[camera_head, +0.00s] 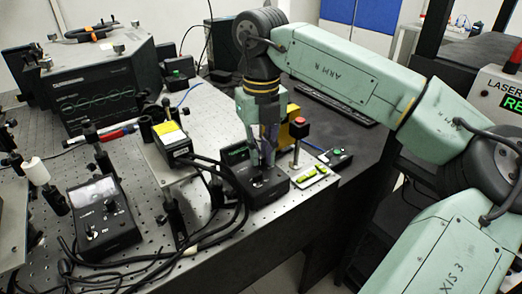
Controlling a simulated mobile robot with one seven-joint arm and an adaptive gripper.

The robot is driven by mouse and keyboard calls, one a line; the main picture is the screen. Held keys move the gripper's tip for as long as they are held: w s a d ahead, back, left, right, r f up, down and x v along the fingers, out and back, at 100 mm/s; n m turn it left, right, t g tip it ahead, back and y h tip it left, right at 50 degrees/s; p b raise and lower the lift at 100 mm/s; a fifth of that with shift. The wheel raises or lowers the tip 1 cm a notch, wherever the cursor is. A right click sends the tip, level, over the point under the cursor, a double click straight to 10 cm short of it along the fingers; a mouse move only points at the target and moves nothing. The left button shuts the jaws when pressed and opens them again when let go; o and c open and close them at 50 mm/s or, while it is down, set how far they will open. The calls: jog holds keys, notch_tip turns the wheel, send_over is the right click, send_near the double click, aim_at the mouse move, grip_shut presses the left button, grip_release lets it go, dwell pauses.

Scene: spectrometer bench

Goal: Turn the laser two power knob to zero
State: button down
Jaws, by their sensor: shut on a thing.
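My gripper (263,170) points straight down over a small black control box (271,190) near the front edge of the perforated bench. Its fingers are shut on a knob on top of that box. The knob is mostly hidden between the fingertips, so its pointer and setting cannot be read. A small display on the back of the box shows faint green. No label saying laser two is readable on it.
A second black box with knobs and a dial (101,216) stands at the left. A yellow-topped laser unit (171,140) and black cables lie close left of my gripper. A red-topped post (298,128) stands close right. An oscilloscope (106,92) is at the back left.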

aim_at(262, 156)
jog(key=c, duration=1.5)
grip_release()
jog(key=shift+c, duration=0.2)
jog(key=shift+r, duration=0.1)
notch_tip(262, 156, up, 12)
jog(key=shift+d, duration=0.1)
